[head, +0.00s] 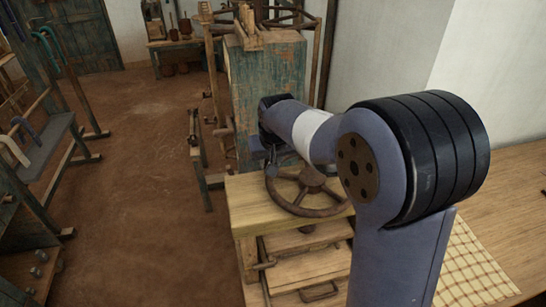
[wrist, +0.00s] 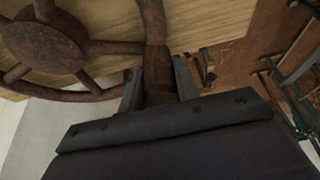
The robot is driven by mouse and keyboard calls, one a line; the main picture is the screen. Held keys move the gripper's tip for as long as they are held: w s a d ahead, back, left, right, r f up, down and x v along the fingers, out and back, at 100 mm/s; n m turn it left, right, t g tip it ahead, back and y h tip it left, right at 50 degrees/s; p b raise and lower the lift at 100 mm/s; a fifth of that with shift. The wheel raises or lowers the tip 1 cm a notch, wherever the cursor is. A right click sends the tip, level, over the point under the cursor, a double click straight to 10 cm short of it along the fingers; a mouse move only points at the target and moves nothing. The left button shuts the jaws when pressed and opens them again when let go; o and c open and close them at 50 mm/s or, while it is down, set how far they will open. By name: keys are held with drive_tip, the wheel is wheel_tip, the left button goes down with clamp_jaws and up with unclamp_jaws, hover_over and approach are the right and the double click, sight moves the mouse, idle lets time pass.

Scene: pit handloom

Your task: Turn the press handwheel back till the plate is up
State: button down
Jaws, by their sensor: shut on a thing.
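The press handwheel (head: 312,179) is a rusty brown spoked wheel lying flat above the pale wooden top of the press (head: 244,212). Its hub and spokes show large at the left of the wrist view (wrist: 45,48). My gripper (head: 270,163) is at the wheel's far left rim in the head view. In the wrist view my gripper (wrist: 158,84) has its two fingers on either side of the rim, shut on it. Wooden boards show below the press top, but I cannot tell which is the plate or how high it stands.
A weathered green wooden cabinet (head: 261,85) stands just behind the press. A wooden table with a checked cloth (head: 466,268) is at the right, beside a pale wall. Racks (head: 45,150) line the left. The earthen floor between is open.

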sight(296, 209)
drive_tip(key=s+n+y+b, duration=0.1)
drive_tip(key=s+n, duration=0.1)
drive_tip(key=s+n+y+b, duration=0.1)
drive_tip(key=s+n+b, duration=0.1)
drive_tip(key=s+n, duration=0.1)
drive_tip(key=shift+s+f+n+g, duration=0.15)
drive_tip(key=shift+s+n+g, duration=0.15)
drive_tip(key=shift+s+g, duration=0.1)
drive_tip(key=s+n+b, duration=0.1)
drive_tip(key=s+d+n+g+b, duration=0.1)
drive_tip(key=s+n, duration=0.1)
drive_tip(key=s+d+n+y, duration=0.1)
drive_tip(key=n, duration=0.1)
drive_tip(key=shift+s+d+g+b, duration=0.25)
drive_tip(key=shift+s+g+b, duration=0.1)
drive_tip(key=shift+g+b, duration=0.05)
drive_tip(key=shift+s+d+n+g+b, duration=0.35)
drive_tip(key=shift+s+d+n, duration=0.4)
drive_tip(key=shift+n, duration=0.35)
drive_tip(key=shift+s+d+n+g+b, duration=0.25)
drive_tip(key=shift+s+d+n+g, duration=0.25)
drive_tip(key=shift+d+n, duration=0.5)
drive_tip(key=shift+a, duration=0.15)
drive_tip(key=c, duration=1.1)
unclamp_jaws()
drive_tip(key=shift+o, duration=0.2)
drive_tip(key=shift+r, duration=0.2)
drive_tip(key=v, duration=1)
drive_tip(key=shift+d+r, duration=0.25)
drive_tip(key=shift+d, duration=0.1)
